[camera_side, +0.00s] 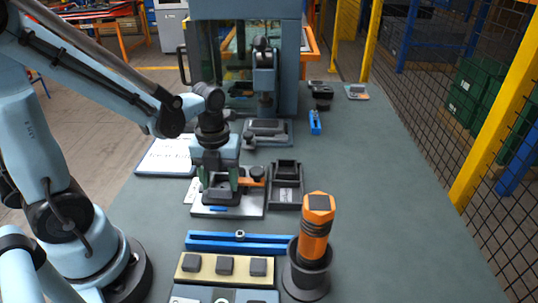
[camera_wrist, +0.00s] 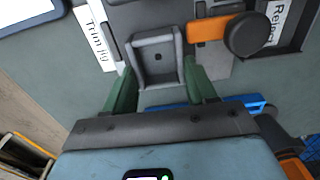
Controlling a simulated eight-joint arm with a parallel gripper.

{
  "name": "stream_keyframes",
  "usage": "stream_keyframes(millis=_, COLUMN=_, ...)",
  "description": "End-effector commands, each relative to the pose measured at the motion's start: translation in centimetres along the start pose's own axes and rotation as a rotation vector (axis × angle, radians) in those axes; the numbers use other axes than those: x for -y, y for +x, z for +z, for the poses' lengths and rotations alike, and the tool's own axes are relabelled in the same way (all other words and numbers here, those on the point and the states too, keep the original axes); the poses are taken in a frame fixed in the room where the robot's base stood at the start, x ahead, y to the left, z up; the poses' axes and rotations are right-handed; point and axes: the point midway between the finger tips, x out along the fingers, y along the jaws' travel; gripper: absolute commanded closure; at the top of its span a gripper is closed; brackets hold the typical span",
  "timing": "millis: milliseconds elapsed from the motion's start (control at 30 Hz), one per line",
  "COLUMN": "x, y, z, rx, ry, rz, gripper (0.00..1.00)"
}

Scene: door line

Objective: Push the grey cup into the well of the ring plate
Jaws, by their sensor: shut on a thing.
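The grey cup (camera_wrist: 158,58) is a small open square cup with a dark spot in its floor. It sits between the green fingers of my gripper (camera_wrist: 160,90) in the wrist view. In the side view my gripper (camera_side: 220,182) points down, low over the pale trim jig plate (camera_side: 243,208), shut on the cup. The fingers and jig hide most of the cup there. I cannot tell how deep it sits or whether it touches the plate. I cannot pick out the ring plate for sure in either view.
An orange clamp with a black knob (camera_wrist: 248,35) stands close right of the cup. A dark reject tray (camera_side: 286,184) is beside it. A blue rail (camera_side: 265,243) and an orange-topped tool (camera_side: 316,228) stand in front. A press (camera_side: 263,75) is behind. The table's right side is clear.

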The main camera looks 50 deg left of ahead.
Motion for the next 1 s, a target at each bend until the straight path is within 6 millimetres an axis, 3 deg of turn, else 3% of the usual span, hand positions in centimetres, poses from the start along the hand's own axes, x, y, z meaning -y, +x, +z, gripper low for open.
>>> stream_keyframes(millis=300, x=0.04, y=-0.03, z=0.1, rx=0.003, ry=0.0, rz=-0.002, gripper=0.8)
stream_keyframes(millis=333, x=0.04, y=-0.03, z=0.1, rx=0.004, ry=0.0, rz=-0.002, gripper=0.42)
stream_keyframes(millis=500, x=0.04, y=-0.03, z=0.08, rx=0.003, ry=0.0, rz=-0.001, gripper=0.16)
stream_keyframes(millis=1000, x=0.03, y=-1.0, z=0.06, rx=0.002, ry=0.0, rz=-0.001, gripper=0.14)
